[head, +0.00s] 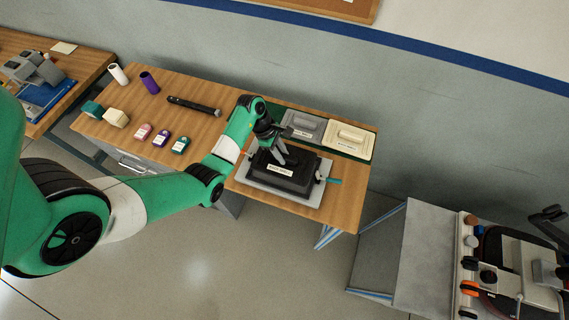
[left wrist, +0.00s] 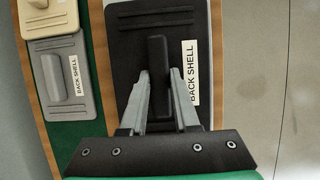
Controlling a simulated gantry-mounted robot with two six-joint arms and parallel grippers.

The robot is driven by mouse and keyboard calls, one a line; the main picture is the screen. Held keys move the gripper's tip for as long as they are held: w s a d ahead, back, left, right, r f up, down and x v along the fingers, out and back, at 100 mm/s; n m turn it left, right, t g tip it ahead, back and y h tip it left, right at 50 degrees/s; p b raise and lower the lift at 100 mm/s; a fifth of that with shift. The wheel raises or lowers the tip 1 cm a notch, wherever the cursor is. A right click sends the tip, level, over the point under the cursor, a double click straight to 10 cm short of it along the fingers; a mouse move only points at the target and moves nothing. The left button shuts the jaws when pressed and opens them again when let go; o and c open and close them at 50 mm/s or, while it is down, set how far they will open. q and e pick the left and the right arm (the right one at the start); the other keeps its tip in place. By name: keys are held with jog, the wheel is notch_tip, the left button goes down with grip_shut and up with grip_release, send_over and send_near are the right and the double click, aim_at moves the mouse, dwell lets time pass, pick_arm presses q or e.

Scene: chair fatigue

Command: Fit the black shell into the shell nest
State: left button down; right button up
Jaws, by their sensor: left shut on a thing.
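The black shell (head: 283,176) has a raised bar handle and a white label reading "BACK SHELL". It is over the grey shell nest (head: 258,191) at the front right of the wooden table, and the nest's pale rim shows around it. I cannot tell whether the shell is seated or just above the nest. My left gripper (head: 281,158) comes down from above and is shut on the shell's handle. In the left wrist view the fingers (left wrist: 159,78) lie either side of the handle of the black shell (left wrist: 128,62). My right gripper is not in view.
A grey shell (head: 305,128) and a cream shell (head: 349,139) lie on a green mat behind. A black torch-like tool (head: 194,106), bottles and small coloured blocks are on the table's left. A teal item (head: 332,181) sits by the nest's right edge.

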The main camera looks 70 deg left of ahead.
pick_arm(q)
notch_tip(320, 180, down, 2)
jog(key=shift+f, duration=0.1)
jog(key=shift+f+b, duration=0.6)
jog(key=shift+f, duration=1.1)
jog(key=shift+f, duration=0.2)
jog(key=c, duration=0.7)
grip_release()
jog(key=shift+o, duration=0.2)
jog(key=shift+r, duration=0.5)
jog(key=p+v, duration=0.2)
jog(key=v, duration=0.9)
jog(key=shift+a+r+p, duration=0.1)
jog(key=shift+r+p, duration=0.05)
jog(key=shift+p, duration=0.2)
jog(key=shift+s, duration=0.1)
